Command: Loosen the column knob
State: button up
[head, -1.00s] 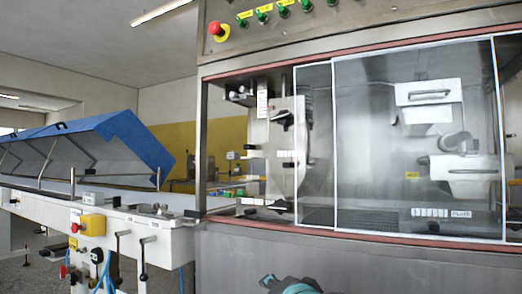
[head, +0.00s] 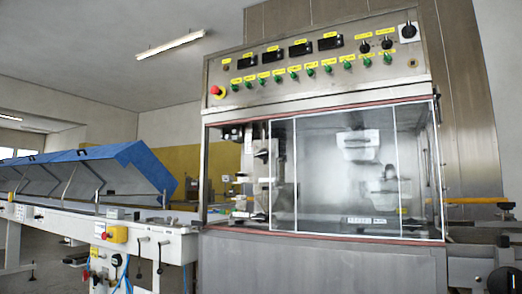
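The enrober cabinet (head: 320,262) stands in the middle of the head view, with clear sliding panels across its front. Behind the open left part of the front is a pale upright column unit (head: 249,172). A small black knob (head: 262,154) sits on its upper part and looks like the column knob, but it is too small to tell how tight it is. Another dark fitting shows lower on the column. My gripper is not in view.
A control panel (head: 315,72) with green buttons, dials and a red stop button (head: 215,91) tops the cabinet. A conveyor (head: 60,222) with raised blue covers (head: 130,160) runs left, with levers (head: 161,250) at its near end. Dark machine parts stand at lower right.

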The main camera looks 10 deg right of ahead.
aim_at(262, 154)
jog(key=u, duration=1.3)
jog(key=i, duration=1.9)
jog(key=z, duration=0.85)
